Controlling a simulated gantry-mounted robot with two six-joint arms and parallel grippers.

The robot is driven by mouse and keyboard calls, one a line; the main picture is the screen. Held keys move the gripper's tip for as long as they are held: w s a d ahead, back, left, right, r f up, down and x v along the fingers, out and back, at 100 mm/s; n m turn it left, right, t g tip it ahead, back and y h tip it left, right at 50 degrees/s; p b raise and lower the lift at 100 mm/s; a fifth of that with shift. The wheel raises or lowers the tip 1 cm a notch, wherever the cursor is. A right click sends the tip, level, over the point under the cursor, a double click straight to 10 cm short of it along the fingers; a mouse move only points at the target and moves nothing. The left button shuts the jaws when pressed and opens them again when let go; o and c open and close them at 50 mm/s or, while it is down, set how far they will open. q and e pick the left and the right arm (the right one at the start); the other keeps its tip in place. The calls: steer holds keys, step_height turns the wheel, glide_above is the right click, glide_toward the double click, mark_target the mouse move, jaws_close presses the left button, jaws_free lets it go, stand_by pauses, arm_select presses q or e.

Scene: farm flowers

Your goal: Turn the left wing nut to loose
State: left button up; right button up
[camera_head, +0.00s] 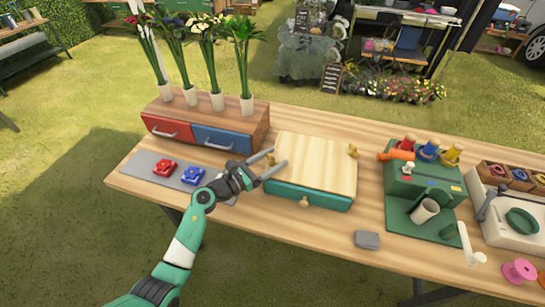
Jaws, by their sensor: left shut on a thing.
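A flower press with a light wooden top (315,165) and a green base lies on the table. A brass wing nut (352,150) shows at its right side and another wing nut (303,201) at its front. My left gripper (276,161) reaches in from the left over the press's left edge. Its two fingers are closed around the left wing nut, which they mostly hide. How far that nut is turned cannot be told. My right gripper is not in view.
A wooden drawer box (158,112) with flower vases on top stands behind left. Red (165,168) and blue (191,174) pieces lie on a grey mat. A green machine with spools (425,185) stands right; a grey block (367,240) lies in front.

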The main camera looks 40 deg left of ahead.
arm_select(q)
steer(key=n+y+p, duration=0.2)
steer(key=y+p, duration=0.1)
steer(key=n+y+p, duration=0.1)
steer(key=y+p, duration=0.1)
steer(key=shift+d+r, duration=0.15)
steer(key=shift+r, duration=0.1)
steer(key=n+y+p, duration=0.1)
steer(key=n+y, duration=0.1)
steer(key=y, duration=0.1)
steer(key=shift+f+g+p, duration=0.15)
steer(key=shift+g+p, duration=0.2)
steer(key=shift+g, duration=0.05)
steer(key=shift+f+n+g+y, duration=0.1)
steer(key=shift+n+g+y, duration=0.4)
steer(key=shift+n+y, duration=0.7)
steer(key=shift+a+y, duration=0.2)
steer(key=shift+y, duration=0.1)
steer(key=o, duration=1.4)
steer(key=shift+c, duration=0.2)
